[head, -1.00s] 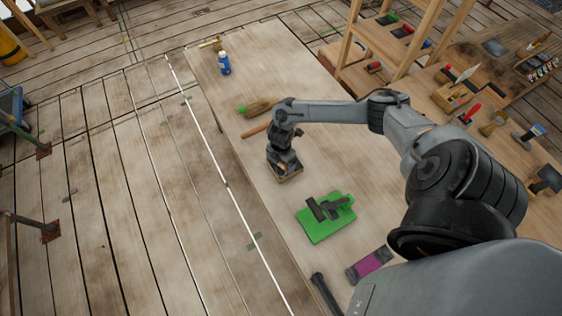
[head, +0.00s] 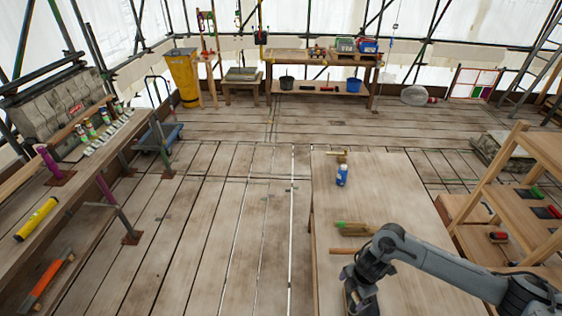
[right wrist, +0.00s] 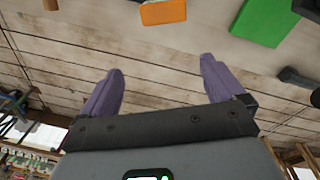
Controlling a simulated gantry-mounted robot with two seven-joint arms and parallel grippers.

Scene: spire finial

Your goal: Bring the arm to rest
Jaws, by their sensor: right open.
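My right arm (head: 425,258) reaches in from the lower right of the head view, over the near part of the wooden table (head: 395,195). Its gripper end is cut off by the bottom edge there. In the right wrist view my right gripper (right wrist: 161,76) has its two purple fingers wide apart, with nothing between them. Beyond the fingertips lies an orange block (right wrist: 163,12). A green board (right wrist: 265,20) lies to its right, with a dark tool partly showing at the right edge. My left gripper is in neither view.
On the table are a blue bottle (head: 342,175), a green-and-tan brush (head: 355,229) and a wooden-handled tool (head: 337,155). A wooden shelf (head: 505,190) stands close on the right. A bench (head: 85,175) with tubes runs along the left. The plank floor between is clear.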

